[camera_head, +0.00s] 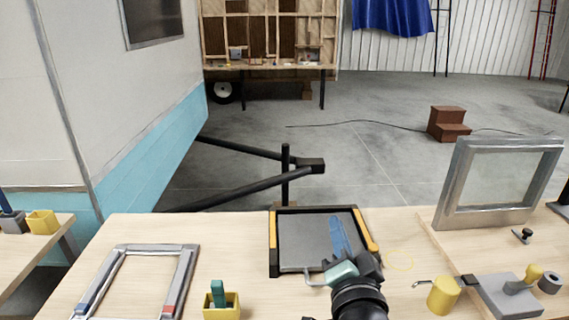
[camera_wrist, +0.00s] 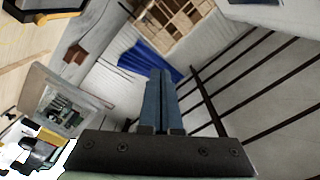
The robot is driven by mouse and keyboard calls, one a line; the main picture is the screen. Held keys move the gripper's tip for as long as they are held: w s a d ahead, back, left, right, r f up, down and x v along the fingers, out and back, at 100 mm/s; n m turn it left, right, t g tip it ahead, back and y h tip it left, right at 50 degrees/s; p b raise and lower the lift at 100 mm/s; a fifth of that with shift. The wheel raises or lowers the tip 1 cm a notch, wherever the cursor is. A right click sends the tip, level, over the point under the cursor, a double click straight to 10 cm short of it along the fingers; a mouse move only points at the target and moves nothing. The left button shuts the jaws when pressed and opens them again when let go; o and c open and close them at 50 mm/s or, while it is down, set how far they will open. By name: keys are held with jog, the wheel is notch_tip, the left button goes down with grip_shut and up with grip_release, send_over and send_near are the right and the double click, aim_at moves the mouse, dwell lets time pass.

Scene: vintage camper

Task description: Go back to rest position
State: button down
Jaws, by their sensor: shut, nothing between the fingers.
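My gripper (camera_head: 337,220) is above the right part of the dark grey tray in the head view. Its blue fingers are pressed together and hold nothing. In the wrist view the two closed fingers (camera_wrist: 160,74) stick out beyond the dark gripper body. They point away over the hall, and no object is between them. The tray (camera_head: 296,240) has a black rim with yellow strips and lies on the wooden table. My gripper and arm hide part of its right side. I cannot tell how high the fingers are above it.
A flat grey frame (camera_head: 185,272) and a yellow box (camera_head: 212,306) with a green-handled item stand left on the table (camera_head: 240,232). At right are a framed window pane (camera_head: 448,208), a yellow cup (camera_head: 443,296) and a grey tool base (camera_head: 500,300). A camper (camera_head: 130,110) stands behind.

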jog(key=s+a+r+n+t, duration=0.2)
jog(key=a+r+n, duration=0.1)
jog(key=r, duration=0.7)
jog(key=s+a+r+n+t, duration=0.2)
jog(key=r+n, duration=0.1)
jog(key=r, duration=0.7)
jog(key=s+a+r+n+t, duration=0.2)
jog(key=s+r, duration=0.4)
jog(key=r, duration=0.2)
jog(key=s+a+r+n+t+p, duration=0.1)
jog(key=s+a+r+n+t, duration=0.1)
jog(key=s+r, duration=0.5)
jog(key=shift+s+a+r+t, duration=0.2)
jog(key=shift+s+r+t, duration=0.1)
jog(key=shift+r+t, duration=0.5)
jog(key=shift+r, duration=0.1)
